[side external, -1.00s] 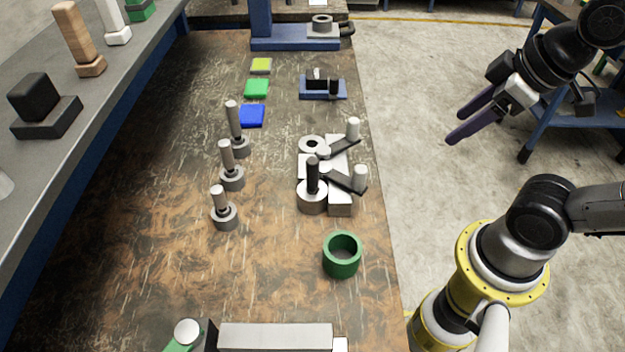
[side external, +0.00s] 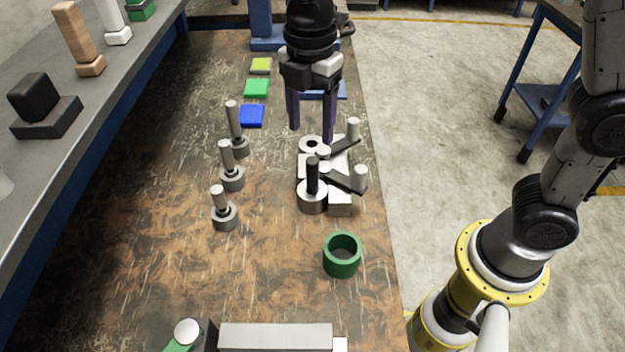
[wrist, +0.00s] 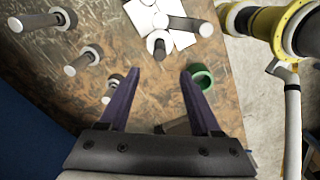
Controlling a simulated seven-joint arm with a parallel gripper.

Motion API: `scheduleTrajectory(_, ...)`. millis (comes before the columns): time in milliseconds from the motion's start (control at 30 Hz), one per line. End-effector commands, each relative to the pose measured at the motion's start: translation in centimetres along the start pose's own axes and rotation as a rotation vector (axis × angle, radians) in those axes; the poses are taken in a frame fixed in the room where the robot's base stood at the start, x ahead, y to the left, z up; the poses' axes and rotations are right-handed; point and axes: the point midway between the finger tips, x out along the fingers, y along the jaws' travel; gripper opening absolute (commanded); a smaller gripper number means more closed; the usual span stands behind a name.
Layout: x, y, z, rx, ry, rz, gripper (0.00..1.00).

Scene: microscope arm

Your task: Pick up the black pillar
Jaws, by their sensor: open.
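The black pillar (side external: 312,178) stands upright in a round grey base on the metal fixture (side external: 340,204) on the table. In the wrist view, a dark post (wrist: 160,48) just beyond the fingertips appears to be this pillar. My gripper (side external: 311,134) points down with its two purple fingers apart and nothing between them. It is above and behind the pillar in the side view, near the fixture's far end. In the wrist view, my gripper (wrist: 159,72) is also open. The fingers hide part of a blue holder (side external: 341,90).
Several grey pegs (side external: 226,155) stand left of the fixture. A green ring (side external: 342,262) sits in front of it. Blue (side external: 251,116), green and yellow pads lie behind the pegs. A black block (side external: 34,96) stands on the left shelf.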

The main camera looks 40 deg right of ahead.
Motion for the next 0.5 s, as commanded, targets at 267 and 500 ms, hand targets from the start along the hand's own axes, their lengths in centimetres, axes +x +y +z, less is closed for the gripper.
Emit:
scheduleTrajectory(267, 5.1, -0.2, 0.1, 0.003, -0.001, -0.004, 0.65)
scheduleTrajectory(500, 7.6, -0.1, 0.1, 0.003, 0.000, -0.001, 0.65)
